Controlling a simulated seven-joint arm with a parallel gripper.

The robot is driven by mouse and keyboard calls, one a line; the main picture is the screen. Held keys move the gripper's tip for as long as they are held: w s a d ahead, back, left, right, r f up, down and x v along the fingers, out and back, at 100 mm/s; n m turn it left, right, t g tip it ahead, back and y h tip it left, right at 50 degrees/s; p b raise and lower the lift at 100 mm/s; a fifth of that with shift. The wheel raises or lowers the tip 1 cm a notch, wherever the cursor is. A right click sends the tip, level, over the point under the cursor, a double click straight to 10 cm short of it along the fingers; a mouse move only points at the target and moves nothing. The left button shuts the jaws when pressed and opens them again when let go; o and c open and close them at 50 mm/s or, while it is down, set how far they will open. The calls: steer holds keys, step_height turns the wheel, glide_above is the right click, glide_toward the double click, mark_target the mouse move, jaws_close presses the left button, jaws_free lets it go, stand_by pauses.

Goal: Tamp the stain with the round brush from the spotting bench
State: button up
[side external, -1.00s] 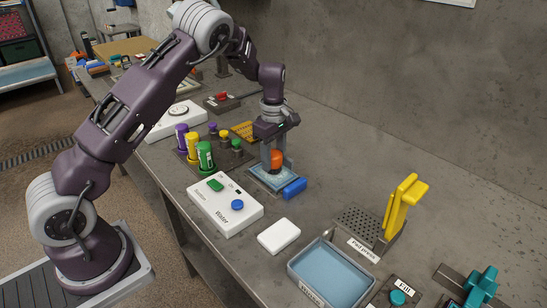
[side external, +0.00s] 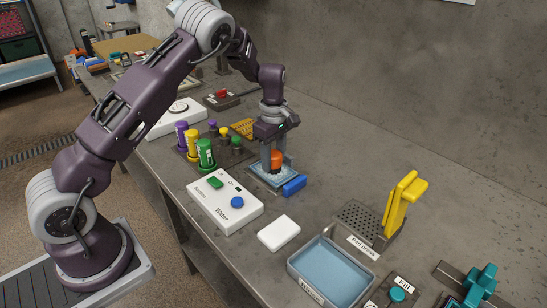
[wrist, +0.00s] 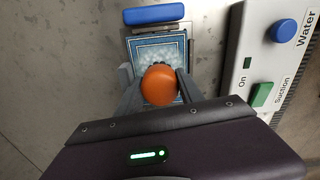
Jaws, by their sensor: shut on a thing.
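My gripper (side external: 274,158) is shut on the round brush, whose orange knob (side external: 277,160) sits between its two fingers. The orange knob (wrist: 159,85) also shows from above in the wrist view. The brush is upright over a small blue patterned rug piece (side external: 259,173) with a pale border. The rug piece (wrist: 144,45) lies beneath the brush in the wrist view too. The knob and fingers hide the middle of the rug, so I cannot make out the stain. I cannot tell whether the bristles touch the rug.
A blue bar (side external: 294,186) lies at the rug's edge. A white Water/Suction control box (side external: 224,205) stands in front. Purple, yellow and green bottles (side external: 205,153) stand left. A white block (side external: 279,233), a blue tray (side external: 331,271) and a yellow-handled tool (side external: 402,203) are right.

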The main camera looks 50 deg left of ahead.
steer(key=shift+r, duration=0.55)
steer(key=shift+f, duration=0.55)
stand_by(0.5)
steer(key=shift+r, duration=0.55)
steer(key=shift+f, duration=0.55)
stand_by(0.5)
steer(key=shift+r, duration=3.5)
